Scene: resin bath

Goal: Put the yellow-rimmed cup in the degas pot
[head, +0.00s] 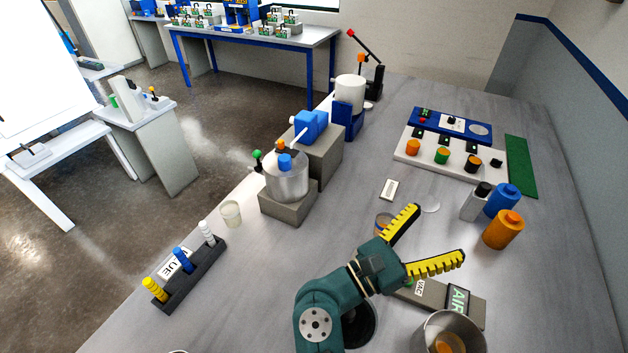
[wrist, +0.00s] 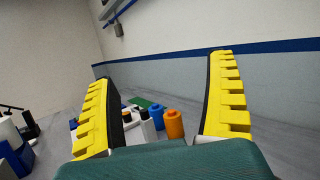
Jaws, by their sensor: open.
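My gripper (head: 440,232) is open and empty above the bench, its yellow fingers pointing right; the wrist view shows the same wide, empty gap (wrist: 165,80). A small cup with an orange-yellow rim (head: 381,222) stands just behind my wrist, partly hidden by it; whether it is the yellow-rimmed cup is unclear. A pale translucent cup (head: 231,214) stands left, near the bench edge. An open metal pot (head: 419,340) at the bottom right has something orange inside and is cut off by the frame. Another metal pot (head: 288,185) stands on a grey block with a blue knob on top. I cannot tell which is the degas pot.
Blue (head: 503,199), orange (head: 503,230) and grey (head: 474,205) bottles stand right of my gripper. A VAC/AIR panel (head: 475,308) lies beneath it. A rack (head: 195,275) is at left, a control panel (head: 450,154) at back right. Bench between rack and arm is clear.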

